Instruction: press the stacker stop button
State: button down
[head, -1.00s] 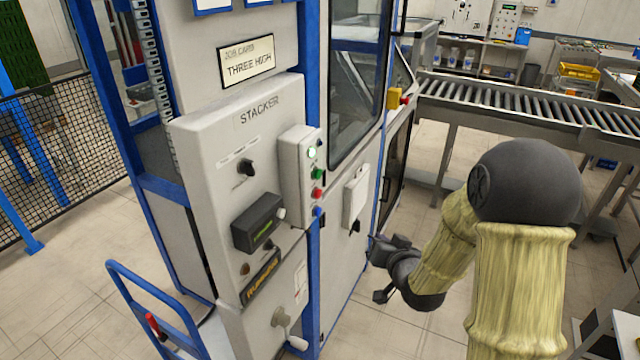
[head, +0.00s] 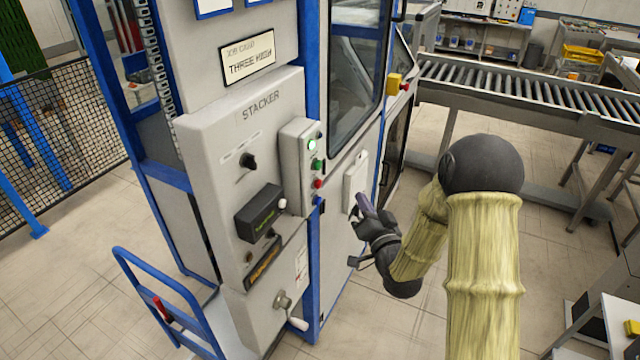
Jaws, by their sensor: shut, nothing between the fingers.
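The stacker panel (head: 215,150) stands upright at the centre left, labelled STACKER. A narrow button box (head: 294,165) is fixed to its right side. It carries a lit pale green lamp (head: 311,145), a green button (head: 316,164), a red button (head: 318,184) and a blue part (head: 318,202) below. My gripper (head: 362,203) is shut and empty, to the right of the red button and apart from it. Its fingers point up and left, in front of the cabinet face near a pale box. The stop button's label is too small to read.
A pale box (head: 355,180) is on the cabinet face close behind my gripper. A black knob (head: 248,161), a small display (head: 259,212) and a crank handle (head: 290,311) stick out from the panel. A blue trolley (head: 170,290) stands at the lower left. The roller conveyor (head: 530,95) lies behind my arm.

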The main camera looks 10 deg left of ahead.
aim_at(319, 184)
jog(key=w+a, duration=0.2)
jog(key=a, duration=0.5)
jog(key=shift+w+a+p, duration=0.35)
jog(key=shift+p, duration=0.05)
dwell(1.7)
jog(key=shift+w+a+b, duration=0.1)
jog(key=shift+a+b, duration=0.25)
jog(key=shift+b, duration=0.1)
jog(key=shift+w+a+b, duration=0.15)
jog(key=shift+a+b, duration=0.15)
jog(key=shift+a, duration=0.15)
dwell(0.9)
jog(key=shift+d, duration=0.15)
jog(key=shift+s+d+b, duration=0.3)
jog(key=shift+d+b, duration=0.2)
jog(key=shift+d, duration=0.15)
